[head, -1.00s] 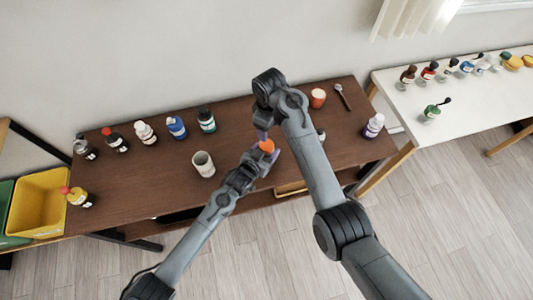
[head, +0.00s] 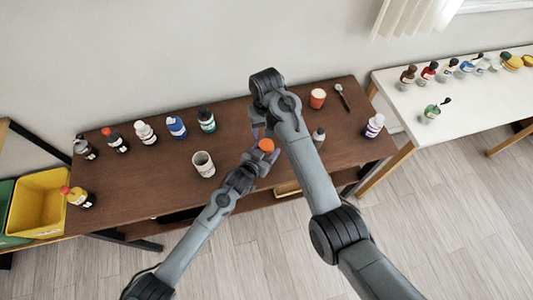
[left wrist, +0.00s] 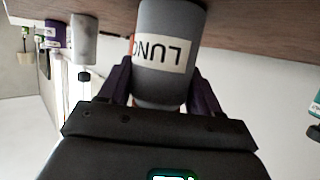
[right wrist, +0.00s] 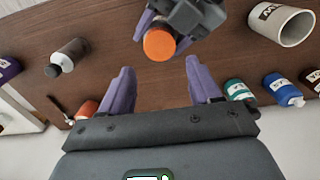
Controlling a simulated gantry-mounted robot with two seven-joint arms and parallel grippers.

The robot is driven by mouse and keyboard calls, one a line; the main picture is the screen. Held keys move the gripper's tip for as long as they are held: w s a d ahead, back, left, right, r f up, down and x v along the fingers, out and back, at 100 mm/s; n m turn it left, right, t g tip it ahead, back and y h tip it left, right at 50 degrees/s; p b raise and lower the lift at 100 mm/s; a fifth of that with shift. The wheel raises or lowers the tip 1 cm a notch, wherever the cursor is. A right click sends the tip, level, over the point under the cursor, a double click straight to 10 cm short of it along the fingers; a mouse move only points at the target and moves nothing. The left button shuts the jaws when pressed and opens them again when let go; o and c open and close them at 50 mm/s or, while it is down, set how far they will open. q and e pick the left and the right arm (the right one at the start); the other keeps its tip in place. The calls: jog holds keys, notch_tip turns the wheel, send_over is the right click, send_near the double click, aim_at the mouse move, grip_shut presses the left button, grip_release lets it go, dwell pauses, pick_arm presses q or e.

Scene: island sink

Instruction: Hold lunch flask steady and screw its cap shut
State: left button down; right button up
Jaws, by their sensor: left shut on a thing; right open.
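The lunch flask (left wrist: 166,45) is a grey cylinder with a white label reading "LUN…", and my left gripper (left wrist: 163,88) is shut around its body. Its orange cap (head: 266,145) sits at the top of the flask in the head view; how tightly it is seated cannot be told. The cap (right wrist: 159,44) also shows in the right wrist view, just beyond the fingertips. My right gripper (right wrist: 160,68) is open and empty, its purple fingers spread apart and clear of the cap. In the head view my right arm hides most of that gripper.
A white mug (head: 203,164) stands left of the flask. A grey bottle (head: 318,138), an orange cup (head: 317,98) and a spoon (head: 342,96) are to the right. Several bottles line the back left of the brown table (head: 130,185). A yellow bin (head: 38,203) stands at far left.

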aim_at(266, 144)
jog(key=shift+f, duration=4)
jog(key=shift+c, duration=0.4)
jog(key=c, duration=0.7)
jog(key=shift+m, duration=0.8)
jog(key=shift+c, duration=0.5)
jog(key=o, duration=1.1)
pick_arm(q)
jog(key=shift+d, duration=0.1)
pick_arm(e)
jog(key=shift+o, duration=0.7)
